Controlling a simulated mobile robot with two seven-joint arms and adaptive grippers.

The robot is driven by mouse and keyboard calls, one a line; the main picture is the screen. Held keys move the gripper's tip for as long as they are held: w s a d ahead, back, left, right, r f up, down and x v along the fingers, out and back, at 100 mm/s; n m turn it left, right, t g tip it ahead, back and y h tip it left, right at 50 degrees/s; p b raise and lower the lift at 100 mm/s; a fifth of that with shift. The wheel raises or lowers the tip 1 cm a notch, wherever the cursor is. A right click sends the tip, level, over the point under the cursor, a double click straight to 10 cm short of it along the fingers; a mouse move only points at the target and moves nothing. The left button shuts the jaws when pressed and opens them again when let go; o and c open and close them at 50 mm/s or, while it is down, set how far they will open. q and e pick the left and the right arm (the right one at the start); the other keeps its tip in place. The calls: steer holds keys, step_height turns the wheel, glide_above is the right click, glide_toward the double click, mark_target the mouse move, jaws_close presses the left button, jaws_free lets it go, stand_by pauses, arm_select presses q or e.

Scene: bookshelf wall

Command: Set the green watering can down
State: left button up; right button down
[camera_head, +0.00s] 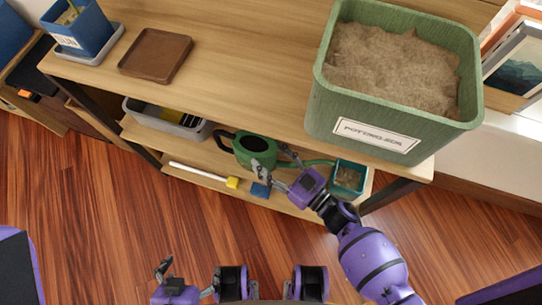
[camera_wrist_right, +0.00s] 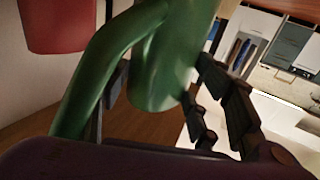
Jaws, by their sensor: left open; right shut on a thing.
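The green watering can (camera_head: 243,153), with a dark handle on its left and a spout to the right, is at the lower shelf (camera_head: 205,160), below the top board. It also shows close up in the wrist view (camera_wrist_right: 165,65). My right gripper (camera_head: 276,164) is shut on the watering can from the front right; the fingers partly cover its body. I cannot tell whether its base touches the shelf. My left gripper (camera_head: 186,281) is open and empty at the bottom of the head view, over the floor and away from the can.
A teal pot (camera_head: 349,177) stands just right of the can, close to the spout. A grey bin (camera_head: 165,120) is left of it. A yellow-headed tool (camera_head: 232,183) and blue block (camera_head: 260,190) lie in front. A large green planter (camera_head: 330,115) stands on the top board.

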steer(key=shift+r, duration=0.1)
steer(key=c, duration=1)
jaws_free()
steer(key=shift+f, duration=0.25)
steer(key=shift+c, duration=0.2)
steer(key=o, duration=0.5)
steer(key=shift+c, duration=0.2)
steer(key=shift+r, duration=0.2)
steer(key=v, duration=1.2)
